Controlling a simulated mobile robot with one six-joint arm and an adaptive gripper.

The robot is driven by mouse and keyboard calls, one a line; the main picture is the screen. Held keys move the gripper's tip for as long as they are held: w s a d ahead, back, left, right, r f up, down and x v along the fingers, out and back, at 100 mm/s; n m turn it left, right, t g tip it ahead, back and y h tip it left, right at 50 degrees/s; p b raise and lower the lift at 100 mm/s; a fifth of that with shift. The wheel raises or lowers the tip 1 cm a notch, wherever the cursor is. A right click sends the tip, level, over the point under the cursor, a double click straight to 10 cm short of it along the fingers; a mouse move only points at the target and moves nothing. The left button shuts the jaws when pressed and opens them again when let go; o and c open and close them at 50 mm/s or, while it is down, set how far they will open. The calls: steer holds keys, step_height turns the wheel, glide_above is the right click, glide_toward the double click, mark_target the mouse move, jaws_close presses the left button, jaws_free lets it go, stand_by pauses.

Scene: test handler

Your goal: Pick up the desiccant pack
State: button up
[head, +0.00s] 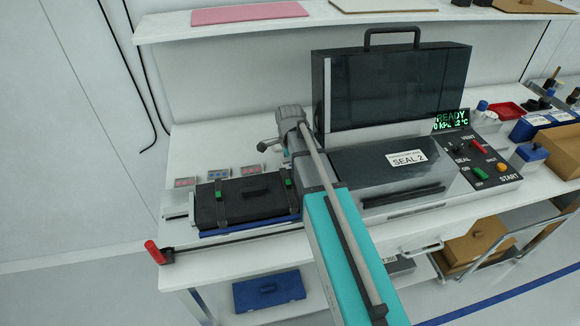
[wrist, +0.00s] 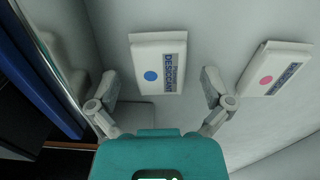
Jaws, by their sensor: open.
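In the wrist view a flat white desiccant pack (wrist: 150,58) with a blue dot and a blue lettered label lies on the pale surface. My gripper (wrist: 160,88) is open, with its two fingers spread to either side of the pack's near end and nothing held. Whether the fingertips are level with the pack or above it I cannot tell. A second white pack (wrist: 278,62) with a pink dot and similar label lies to the right, outside the right finger. In the head view my gripper (head: 266,146) is over the bench behind the black case; I cannot make out the packs there.
A black case (head: 240,216) with green latches lies at the bench's front left. Several small labelled items (head: 219,173) stand behind it. The sealing machine (head: 405,165), lid raised, stands right of my arm. A shelf (head: 215,29) runs above the bench.

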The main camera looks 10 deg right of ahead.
steer(key=shift+c, duration=0.3)
steer(key=c, duration=0.9)
steer(key=shift+r, duration=0.2)
steer(key=shift+c, duration=0.2)
step_height(320, 180, up, 10)
steer(key=p, duration=1)
steer(key=shift+f, duration=0.2)
step_height(320, 180, up, 7)
steer(key=p, duration=0.7)
glide_above(290, 164)
step_height(290, 164, down, 7)
steer(key=b, duration=0.7)
stand_by(0.3)
